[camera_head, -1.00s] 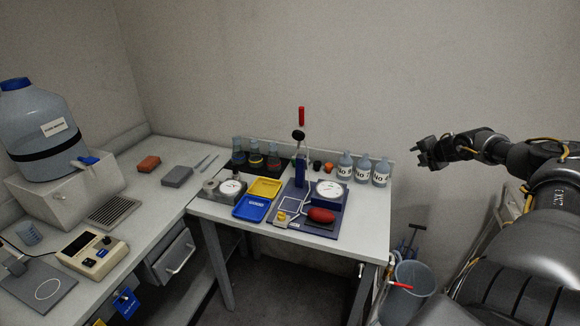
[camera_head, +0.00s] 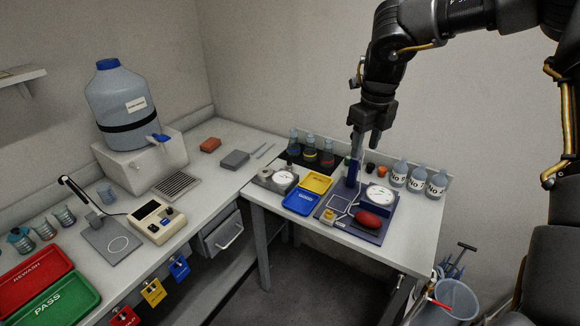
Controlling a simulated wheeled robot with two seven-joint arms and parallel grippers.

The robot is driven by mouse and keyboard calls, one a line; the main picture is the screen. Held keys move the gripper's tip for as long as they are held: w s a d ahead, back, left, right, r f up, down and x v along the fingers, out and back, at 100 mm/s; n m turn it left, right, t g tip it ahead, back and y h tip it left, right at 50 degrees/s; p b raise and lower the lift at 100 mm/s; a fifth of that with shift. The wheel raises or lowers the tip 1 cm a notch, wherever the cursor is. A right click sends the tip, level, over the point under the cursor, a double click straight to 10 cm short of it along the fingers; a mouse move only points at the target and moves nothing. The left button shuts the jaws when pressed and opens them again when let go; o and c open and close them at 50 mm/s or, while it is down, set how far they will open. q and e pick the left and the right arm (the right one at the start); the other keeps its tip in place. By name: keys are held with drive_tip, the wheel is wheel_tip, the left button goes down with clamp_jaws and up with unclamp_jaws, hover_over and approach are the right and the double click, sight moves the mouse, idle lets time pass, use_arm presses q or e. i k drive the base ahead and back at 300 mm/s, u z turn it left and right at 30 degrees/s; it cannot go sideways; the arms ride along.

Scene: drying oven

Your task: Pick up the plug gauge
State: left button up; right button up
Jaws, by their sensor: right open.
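I cannot tell for certain which thing is the plug gauge; nothing in view is clearly one. A dark blue upright post (camera_head: 352,173) stands on a blue base (camera_head: 376,233) on the right-hand bench. A white dial (camera_head: 379,196) and a red oval bulb (camera_head: 375,221) are on that base. My right gripper (camera_head: 365,143) is open and empty, its fingers pointing down. In the picture it sits just above the post and covers the post's upper part. I cannot tell how far apart they are in depth. My left gripper is not in view.
Labelled bottles (camera_head: 418,179) stand at the bench's back right. Flasks (camera_head: 310,151) stand in a dark rack at the back. Yellow (camera_head: 316,182) and blue (camera_head: 299,201) trays lie left of the base. A large blue water jug (camera_head: 119,95) stands left. The bench's right end is clear.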

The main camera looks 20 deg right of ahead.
sight(289, 164)
drive_tip(key=i, duration=1.5)
